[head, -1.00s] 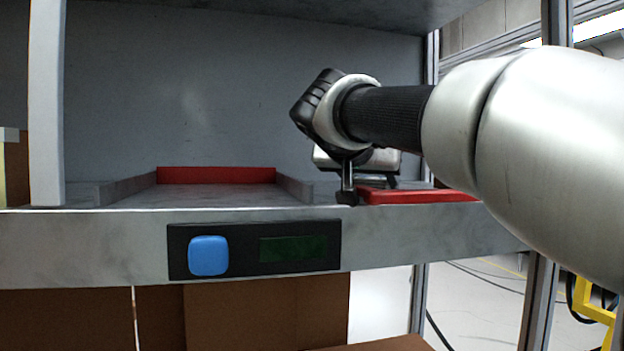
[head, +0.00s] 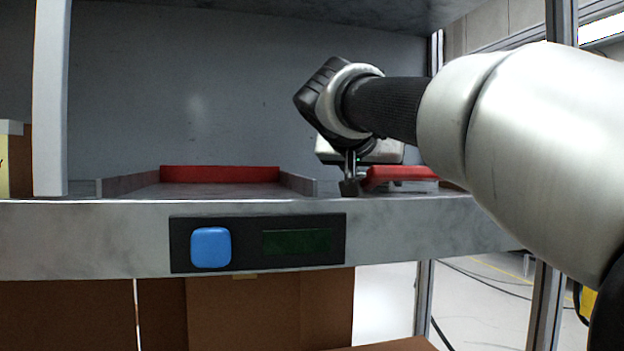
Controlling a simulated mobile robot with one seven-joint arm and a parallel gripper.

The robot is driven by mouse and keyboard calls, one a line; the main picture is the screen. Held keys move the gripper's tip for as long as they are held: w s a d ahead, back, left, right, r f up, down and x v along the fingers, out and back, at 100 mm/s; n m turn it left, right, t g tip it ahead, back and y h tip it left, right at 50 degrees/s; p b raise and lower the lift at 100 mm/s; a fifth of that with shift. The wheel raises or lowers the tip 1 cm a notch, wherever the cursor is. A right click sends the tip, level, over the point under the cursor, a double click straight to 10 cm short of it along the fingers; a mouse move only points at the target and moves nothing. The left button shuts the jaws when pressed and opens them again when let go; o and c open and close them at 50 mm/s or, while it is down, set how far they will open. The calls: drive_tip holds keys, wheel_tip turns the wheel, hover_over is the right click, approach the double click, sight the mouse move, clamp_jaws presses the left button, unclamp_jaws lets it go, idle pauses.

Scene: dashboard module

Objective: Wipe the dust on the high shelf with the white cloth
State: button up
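My gripper (head: 358,182) is in the head view, reaching in from the right and pointing down at the front of the grey shelf (head: 100,240). One dark fingertip shows just above the shelf's front edge. A red piece (head: 402,174) is right beside that fingertip and hides the other finger. I cannot tell whether the gripper holds the red piece or how far the fingers are apart. I see no white cloth. No dust can be made out clearly on the shelf top, which shows only as a thin strip.
A shallow tray with a red back wall (head: 220,174) stands left of my gripper. A white post (head: 50,100) is at the left. The shelf front carries a panel with a blue button (head: 211,247). A grey back wall (head: 200,90) and a roof enclose the space.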

drive_tip(key=shift+m+h, duration=0.6)
drive_tip(key=shift+h, duration=0.3)
drive_tip(key=shift+s+d+r+b, duration=0.15)
drive_tip(key=shift+d+r+b, duration=0.1)
drive_tip(key=shift+d, duration=0.45)
drive_tip(key=shift+s+d+r+b, duration=0.2)
drive_tip(key=shift+d+r, duration=0.1)
drive_tip(key=shift+d, duration=0.35)
drive_tip(key=shift+s+d+r+b, duration=0.15)
drive_tip(key=shift+d+r, duration=0.1)
drive_tip(key=shift+d, duration=0.45)
drive_tip(key=shift+a, duration=0.4)
drive_tip(key=shift+s+a+g+b, duration=0.25)
drive_tip(key=shift+a+g+b, duration=0.1)
drive_tip(key=shift+a, duration=0.25)
drive_tip(key=shift+f, duration=0.1)
